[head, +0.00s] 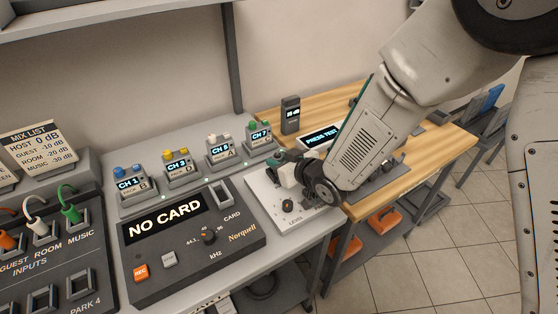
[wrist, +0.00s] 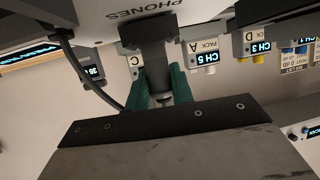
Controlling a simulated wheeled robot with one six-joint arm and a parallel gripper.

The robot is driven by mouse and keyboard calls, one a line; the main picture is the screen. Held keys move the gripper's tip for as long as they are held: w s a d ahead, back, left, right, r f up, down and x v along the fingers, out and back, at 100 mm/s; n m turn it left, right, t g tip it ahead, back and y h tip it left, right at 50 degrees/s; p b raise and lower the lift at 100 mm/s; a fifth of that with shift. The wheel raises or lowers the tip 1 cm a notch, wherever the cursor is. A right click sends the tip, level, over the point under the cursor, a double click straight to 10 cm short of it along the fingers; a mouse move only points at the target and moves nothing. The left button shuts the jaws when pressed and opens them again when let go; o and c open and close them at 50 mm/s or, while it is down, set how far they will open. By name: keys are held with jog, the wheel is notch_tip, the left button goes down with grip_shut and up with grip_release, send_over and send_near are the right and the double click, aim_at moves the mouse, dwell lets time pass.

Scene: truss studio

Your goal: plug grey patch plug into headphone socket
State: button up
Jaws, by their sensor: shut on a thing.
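My gripper's green fingers (wrist: 156,92) are shut on the grey patch plug (wrist: 155,62) in the wrist view. The plug's dark body points away from the gripper toward a pale panel (wrist: 105,12) lettered PHONES. Its far end overlaps the panel next to that lettering. The headphone socket itself is hidden behind the plug, and I cannot tell whether the tip is in it. In the head view my gripper (head: 292,170) is low over the pale LEVEL panel (head: 262,190), partly hidden by my own arm.
A recorder (head: 190,240) showing NO CARD lies left of the panel. Several channel packs (head: 222,150) stand in a row behind. A wooden bench (head: 425,155) with a PRESS TEST display (head: 322,137) is at the right. A dark cable (wrist: 85,70) runs beside the gripper.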

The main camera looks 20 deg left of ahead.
jog(key=shift+f, duration=0.6)
jog(key=o, duration=0.7)
jog(key=shift+s+d, duration=0.1)
jog(key=shift+v, duration=5.4)
